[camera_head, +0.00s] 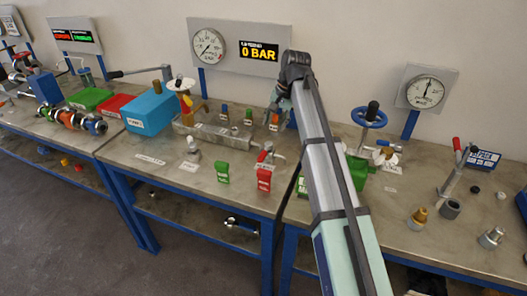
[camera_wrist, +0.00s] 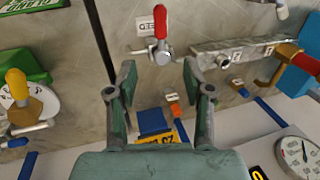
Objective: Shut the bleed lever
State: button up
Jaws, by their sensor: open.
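The bleed lever (camera_wrist: 160,24) has a red handle on a small metal valve (camera_wrist: 162,53), beside a white label whose lettering appears upside down. In the wrist view its handle points to the top of the picture. My gripper (camera_wrist: 159,75) is open and empty, with the valve just beyond the gap between its fingertips. In the head view my gripper (camera_head: 281,97) is above the back of the middle bench.
A metal manifold (camera_wrist: 235,47) with coloured levers lies beside the valve. A green block (camera_head: 222,172) stands near the bench front. A gauge panel (camera_head: 239,45) behind reads 0 BAR. A blue handwheel (camera_head: 369,118) and a red-handled lever (camera_head: 459,155) stand to the right.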

aim_at(263, 154)
jog(key=p+x, duration=0.3)
jog(key=x, duration=1.2)
jog(key=shift+w+a+f, duration=0.1)
jog(key=shift+a+f, duration=0.1)
jog(key=shift+f, duration=0.15)
grip_shut()
